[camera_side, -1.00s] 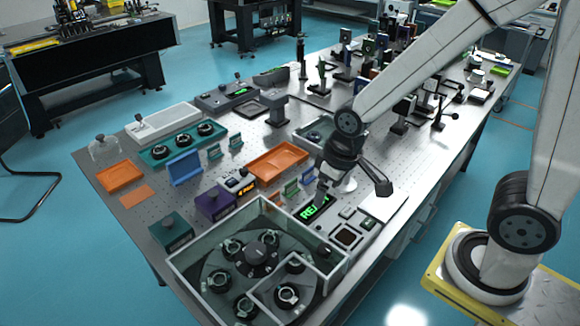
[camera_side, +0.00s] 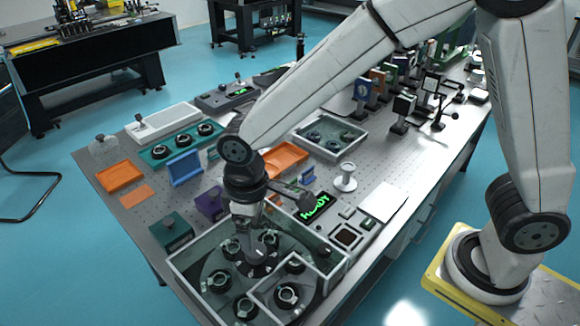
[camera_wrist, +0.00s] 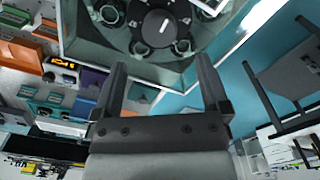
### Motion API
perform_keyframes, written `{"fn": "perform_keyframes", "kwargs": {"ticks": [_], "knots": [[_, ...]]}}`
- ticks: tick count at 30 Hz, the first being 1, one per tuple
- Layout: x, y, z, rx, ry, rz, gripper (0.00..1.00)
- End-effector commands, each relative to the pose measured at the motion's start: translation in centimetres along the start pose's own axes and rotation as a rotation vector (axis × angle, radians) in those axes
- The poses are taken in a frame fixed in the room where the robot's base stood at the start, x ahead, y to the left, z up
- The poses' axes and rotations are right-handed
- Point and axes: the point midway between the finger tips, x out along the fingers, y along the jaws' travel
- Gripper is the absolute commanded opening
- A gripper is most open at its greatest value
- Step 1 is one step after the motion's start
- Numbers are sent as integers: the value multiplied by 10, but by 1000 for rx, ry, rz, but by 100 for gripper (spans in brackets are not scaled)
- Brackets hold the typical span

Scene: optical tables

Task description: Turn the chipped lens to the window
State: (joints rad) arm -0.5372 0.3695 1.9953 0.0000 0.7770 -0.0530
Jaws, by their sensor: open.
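A round dark carousel (camera_side: 228,268) with several ringed lenses sits inside a glass-walled box at the table's near corner. Its central knob (camera_wrist: 162,28) has a white pointer mark in the wrist view. One lens (camera_side: 287,296) sits within a smaller walled section at the box's front right, possibly the window. I cannot tell which lens is chipped. My gripper (camera_side: 252,232) points down over the middle of the carousel and hides part of the knob. In the wrist view my gripper (camera_wrist: 162,62) is open and empty, with the knob ahead between the finger lines, apparently not touching.
The box's glass walls (camera_side: 197,300) surround the carousel. A green READY display (camera_side: 316,207) stands behind it, with a white plate (camera_side: 384,202) to its right. Purple (camera_side: 211,203) and teal (camera_side: 171,229) blocks and an orange tray (camera_side: 286,159) stand near the box.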

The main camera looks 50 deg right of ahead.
Motion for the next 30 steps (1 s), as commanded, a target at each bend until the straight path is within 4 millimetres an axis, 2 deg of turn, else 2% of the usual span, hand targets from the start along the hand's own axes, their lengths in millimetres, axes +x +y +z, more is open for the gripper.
{"fn": "perform_keyframes", "kwargs": {"ticks": [5,18,24,30], "knots": [[12,0,1,1,-3,0,96],[60,1,1,2,-2,0,96],[73,1,1,2,-1,0,96],[76,1,0,2,0,0,96]]}}
